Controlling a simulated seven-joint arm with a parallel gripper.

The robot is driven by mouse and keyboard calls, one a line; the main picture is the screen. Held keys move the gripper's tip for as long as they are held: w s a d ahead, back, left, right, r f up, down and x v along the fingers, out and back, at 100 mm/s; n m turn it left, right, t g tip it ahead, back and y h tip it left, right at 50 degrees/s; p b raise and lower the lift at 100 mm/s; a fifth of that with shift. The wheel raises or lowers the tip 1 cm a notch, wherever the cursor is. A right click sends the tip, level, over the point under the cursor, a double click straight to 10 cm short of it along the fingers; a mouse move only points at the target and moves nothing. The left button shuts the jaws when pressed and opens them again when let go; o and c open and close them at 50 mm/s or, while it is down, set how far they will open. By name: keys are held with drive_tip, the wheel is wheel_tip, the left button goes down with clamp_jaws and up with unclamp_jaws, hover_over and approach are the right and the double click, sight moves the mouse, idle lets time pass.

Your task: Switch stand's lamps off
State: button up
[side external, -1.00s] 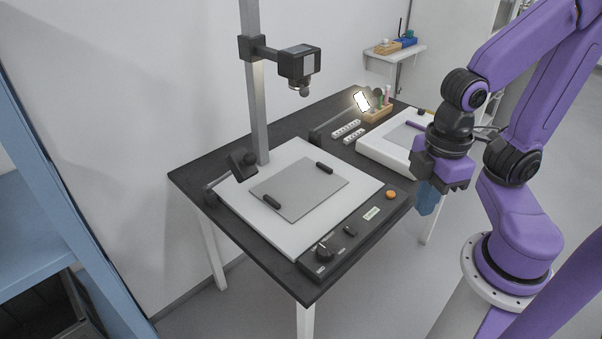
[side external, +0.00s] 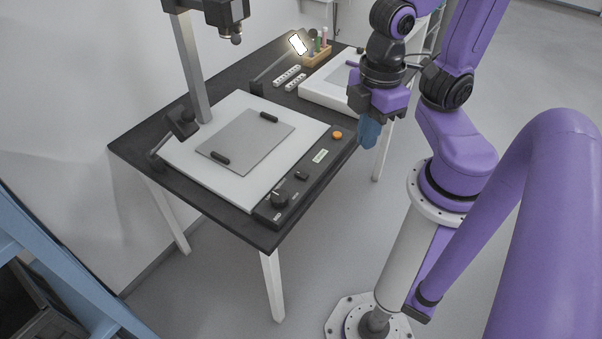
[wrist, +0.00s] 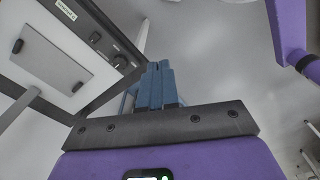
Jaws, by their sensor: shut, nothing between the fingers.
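The stand has a white base (side external: 180,160) with a grey board on it, a column (side external: 190,75) and a camera (side external: 222,14). Its near lamp (side external: 182,121) looks dark; its far lamp (side external: 298,44) glows white. The control panel (side external: 262,213) along the base's front has a dark knob (side external: 279,197), a small black switch (side external: 302,175) and an orange button (side external: 337,134). My gripper (side external: 368,133) is shut and empty, its blue fingers just off the table's front edge. In the wrist view, the fingers (wrist: 157,85) point past the panel's knob (wrist: 119,62).
Two white power strips (side external: 287,76) and a wooden holder (side external: 318,55) with bottles stand at the back. A white tray-like box (side external: 322,93) lies at the table's far right. A blue frame (side external: 60,265) stands at the lower left. Floor before the table is clear.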

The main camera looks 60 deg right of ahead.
drive_tip(key=o, duration=0.5)
drive_tip(key=shift+o, duration=1.4)
drive_tip(key=shift+w+f, duration=0.1)
drive_tip(key=shift+w, duration=0.25)
drive_tip(key=m, duration=1.3)
hover_over(296, 171)
wheel_tip(296, 171, down, 9)
wheel_tip(296, 171, down, 18)
drive_tip(key=shift+r, duration=0.25)
drive_tip(key=shift+s, duration=0.1)
clamp_jaws()
